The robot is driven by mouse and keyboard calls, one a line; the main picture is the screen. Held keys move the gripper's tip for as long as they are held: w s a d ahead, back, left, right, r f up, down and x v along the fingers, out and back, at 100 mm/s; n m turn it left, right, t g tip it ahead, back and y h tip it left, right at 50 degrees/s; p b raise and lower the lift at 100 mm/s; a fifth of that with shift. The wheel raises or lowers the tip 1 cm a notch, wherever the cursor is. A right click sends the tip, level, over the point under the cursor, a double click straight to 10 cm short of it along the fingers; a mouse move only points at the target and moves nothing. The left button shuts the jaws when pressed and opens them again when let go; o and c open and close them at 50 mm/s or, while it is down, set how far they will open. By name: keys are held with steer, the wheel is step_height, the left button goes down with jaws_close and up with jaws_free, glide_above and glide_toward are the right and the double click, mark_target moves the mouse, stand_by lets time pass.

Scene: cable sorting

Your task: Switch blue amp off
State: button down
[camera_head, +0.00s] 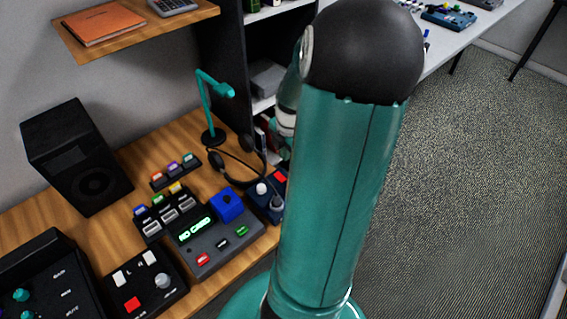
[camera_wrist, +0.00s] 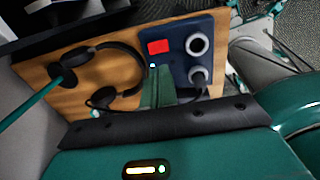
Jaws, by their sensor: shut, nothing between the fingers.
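The blue amp is a dark navy box (camera_head: 268,211) at the right end of the wooden desk in the head view, partly hidden by my arm. It has a red square button (camera_head: 280,178) and two knobs. In the wrist view the amp (camera_wrist: 178,62) lies just beyond my gripper, with its red button (camera_wrist: 158,47), a pale knob (camera_wrist: 197,44) and a grey knob (camera_wrist: 198,75). My gripper (camera_wrist: 154,70) is shut and empty, its fingertips at the amp's left edge, just below the red button in the picture. I cannot tell whether they touch the amp. In the head view my arm hides most of the gripper.
Black headphones (camera_head: 216,171) lie beside the amp, near a teal lamp (camera_head: 209,107). A grey device with a green display (camera_head: 204,244) stands close to the amp's left. A black speaker (camera_head: 77,157) and other control boxes fill the desk. Dark shelving stands behind.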

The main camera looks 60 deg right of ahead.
mark_target(278, 174)
steer(key=r, duration=0.4)
steer(key=shift+s, duration=0.25)
steer(key=shift+w+r, duration=0.15)
steer(key=shift+w, duration=0.6)
steer(key=f, duration=0.4)
steer(key=w+f, duration=0.1)
steer(key=f, duration=0.9)
steer(key=shift+w+d, duration=0.15)
steer(key=shift+w, duration=0.2)
